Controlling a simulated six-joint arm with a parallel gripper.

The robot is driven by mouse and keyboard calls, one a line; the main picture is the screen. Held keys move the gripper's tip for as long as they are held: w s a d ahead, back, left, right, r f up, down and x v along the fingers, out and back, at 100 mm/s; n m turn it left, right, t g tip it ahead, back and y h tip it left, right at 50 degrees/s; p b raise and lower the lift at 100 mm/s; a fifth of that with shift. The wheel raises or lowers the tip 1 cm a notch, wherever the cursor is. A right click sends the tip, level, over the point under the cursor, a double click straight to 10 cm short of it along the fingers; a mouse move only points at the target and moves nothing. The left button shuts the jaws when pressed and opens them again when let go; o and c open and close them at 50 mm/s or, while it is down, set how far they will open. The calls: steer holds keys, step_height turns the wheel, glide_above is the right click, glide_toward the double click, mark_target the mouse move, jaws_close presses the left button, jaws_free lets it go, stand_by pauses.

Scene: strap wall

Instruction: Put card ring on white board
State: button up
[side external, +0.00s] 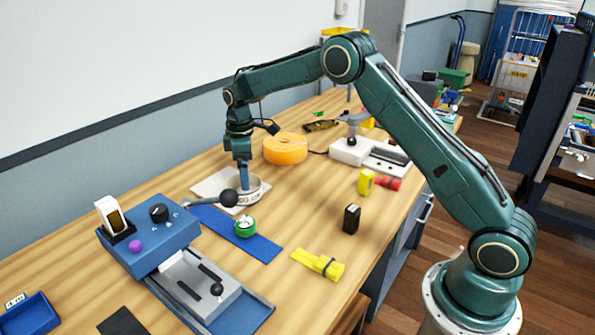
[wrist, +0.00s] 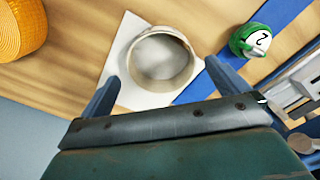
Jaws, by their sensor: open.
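The card ring (wrist: 187,75), a short pale grey-beige hoop, lies flat on the white board (wrist: 118,55) in the wrist view. In the side view the ring (side external: 257,192) sits over the right part of the board (side external: 208,188), partly hidden by my gripper (side external: 242,180). In the wrist view my gripper (wrist: 162,75) is open, with one blue finger to each side of the ring and nothing held. I cannot tell whether the fingers touch it.
A blue strip (side external: 262,247) lies beside the board, with a green round item (side external: 244,228) on it. A black-knobbed lever (side external: 228,198) stands close in front of the ring. An orange roll (side external: 285,149) is behind. A blue machine (side external: 150,240) stands front left.

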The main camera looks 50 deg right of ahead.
step_height(320, 180, up, 7)
steer(key=shift+f, duration=0.15)
stand_by(0.7)
steer(key=s+a+r+m+t, duration=0.2)
steer(key=s+r+m+t, duration=0.15)
steer(key=s+r, duration=1.4)
steer(key=s+f+m+t, duration=0.1)
steer(key=s+f+m, duration=0.1)
steer(key=s, duration=0.9)
steer(key=s+a+f+m+t, duration=0.1)
steer(key=s+f+m, duration=0.2)
steer(key=s, duration=0.9)
steer(key=shift+a, duration=0.25)
